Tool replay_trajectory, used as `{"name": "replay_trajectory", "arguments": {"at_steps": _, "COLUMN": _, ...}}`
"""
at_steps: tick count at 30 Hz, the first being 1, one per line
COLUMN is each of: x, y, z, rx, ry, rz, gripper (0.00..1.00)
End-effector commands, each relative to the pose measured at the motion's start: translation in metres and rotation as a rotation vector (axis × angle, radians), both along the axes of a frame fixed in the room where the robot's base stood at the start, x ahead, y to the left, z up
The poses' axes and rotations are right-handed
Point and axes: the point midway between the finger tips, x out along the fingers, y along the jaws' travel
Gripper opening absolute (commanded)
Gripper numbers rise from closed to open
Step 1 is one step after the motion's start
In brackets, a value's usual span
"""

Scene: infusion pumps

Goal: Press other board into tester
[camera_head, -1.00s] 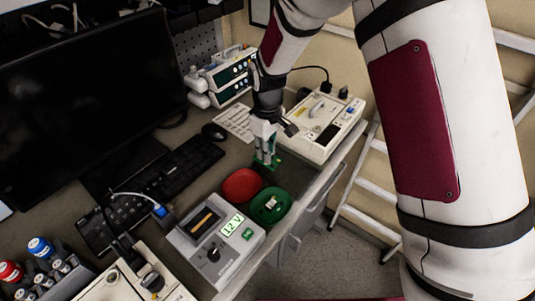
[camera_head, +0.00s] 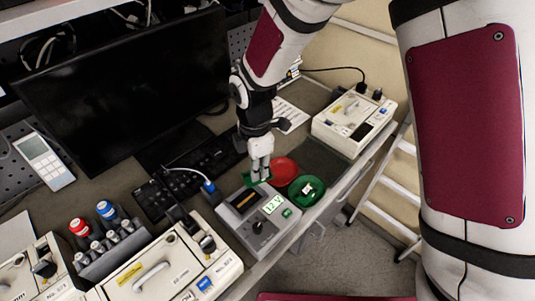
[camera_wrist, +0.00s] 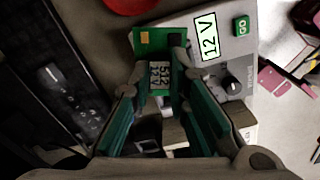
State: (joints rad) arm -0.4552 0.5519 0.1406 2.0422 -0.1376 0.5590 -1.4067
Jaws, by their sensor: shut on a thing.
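My gripper (camera_head: 260,168) is shut on a small green board (camera_head: 251,182) and holds it at the back edge of the grey tester (camera_head: 257,229). The board (camera_wrist: 146,46) has a white label and dark parts in the wrist view, between my fingers (camera_wrist: 160,85). The tester has a dark slot with an orange strip (camera_head: 243,199), a lit "12 V" display (camera_head: 272,205), a green "GO" light (camera_head: 287,213) and a knob. The board's lower edge is hidden, and I cannot tell whether it touches the tester. Another small board (camera_head: 307,189) lies in the green dish (camera_head: 305,192).
A red dish (camera_head: 284,171) stands behind the tester and looks empty. A keyboard (camera_head: 185,175) and monitor (camera_head: 125,85) are at left. Cream pumps stand at back right (camera_head: 354,122) and front left (camera_head: 165,262). A blue-ended cable (camera_head: 209,187) runs close to the tester.

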Motion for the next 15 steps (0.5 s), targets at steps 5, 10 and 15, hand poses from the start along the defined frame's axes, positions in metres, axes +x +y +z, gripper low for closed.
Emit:
{"name": "replay_trajectory", "arguments": {"at_steps": 5, "x": -0.028, "y": 0.006, "z": 0.012, "rx": 0.000, "ry": 0.000, "rz": 0.233, "gripper": 0.00}}
{"name": "replay_trajectory", "arguments": {"at_steps": 10, "x": -0.036, "y": 0.009, "z": 0.010, "rx": 0.000, "ry": 0.000, "rz": 0.314, "gripper": 0.00}}
{"name": "replay_trajectory", "arguments": {"at_steps": 15, "x": -0.035, "y": 0.009, "z": -0.008, "rx": 0.000, "ry": 0.000, "rz": 0.320, "gripper": 0.00}}
